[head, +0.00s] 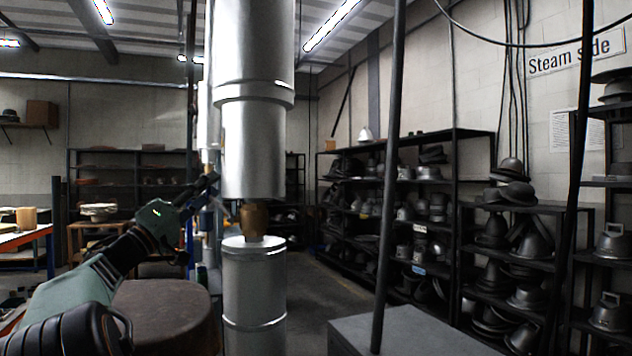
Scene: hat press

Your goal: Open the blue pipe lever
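My arm reaches in from the lower left, and my black gripper (203,187) is just left of a thick silver pipe (254,150). Its fingertips are small and dark against the background, so I cannot tell whether they are open or shut, or whether they touch anything. A brass fitting (254,220) joins the upper and lower sections of the silver pipe. Left of this pipe, thinner pipework with a brass part (208,157) shows partly behind it. I cannot make out the blue lever clearly; small bluish bits near the gripper are too small to identify.
A round brown drum-like block (158,308) stands beneath my arm. Shelves of hats (412,205) line the right wall. Open floor (325,285) lies between pipe and shelves.

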